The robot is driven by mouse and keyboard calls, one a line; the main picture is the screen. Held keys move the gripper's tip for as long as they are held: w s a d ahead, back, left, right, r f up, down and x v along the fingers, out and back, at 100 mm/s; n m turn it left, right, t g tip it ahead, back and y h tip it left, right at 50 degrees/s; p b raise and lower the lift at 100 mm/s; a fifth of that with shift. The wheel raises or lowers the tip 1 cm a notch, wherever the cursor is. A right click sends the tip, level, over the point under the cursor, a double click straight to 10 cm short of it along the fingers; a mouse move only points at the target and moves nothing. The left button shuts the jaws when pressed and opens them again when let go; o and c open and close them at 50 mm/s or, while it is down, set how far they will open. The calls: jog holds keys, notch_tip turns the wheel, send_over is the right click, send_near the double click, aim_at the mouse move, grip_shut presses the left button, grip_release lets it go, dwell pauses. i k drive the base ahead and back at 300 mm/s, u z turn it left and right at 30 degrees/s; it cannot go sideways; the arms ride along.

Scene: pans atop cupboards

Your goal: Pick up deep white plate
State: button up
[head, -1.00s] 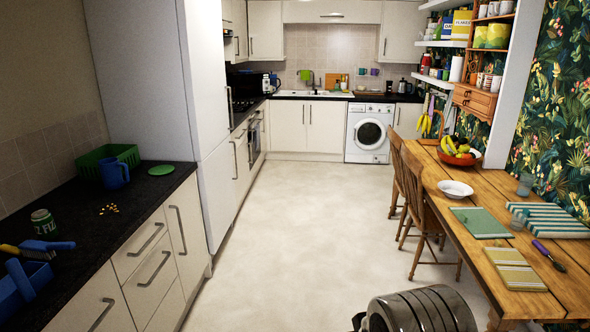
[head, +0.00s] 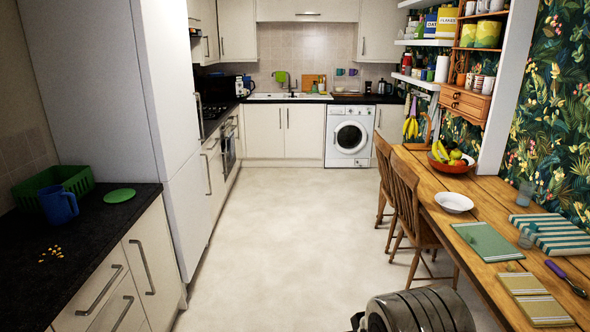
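The deep white plate (head: 454,202) looks like a white bowl. It sits upright on the wooden table (head: 495,218) at the right, in front of the orange-red fruit bowl (head: 449,160). Nothing covers it in the head view. Part of my own arm shows at the bottom edge, well short of the plate. My gripper's fingers cannot be seen.
Two wooden chairs (head: 403,197) stand along the table's left side. The pale floor (head: 290,235) between counter and table is clear.

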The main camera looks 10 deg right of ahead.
aim_at(450, 202)
jog(key=z, duration=0.25)
jog(key=i, duration=1.45)
jog(key=z, duration=0.45)
jog(key=i, duration=0.7)
jog(key=z, duration=0.55)
jog(key=i, duration=1.7)
jog(key=z, duration=0.35)
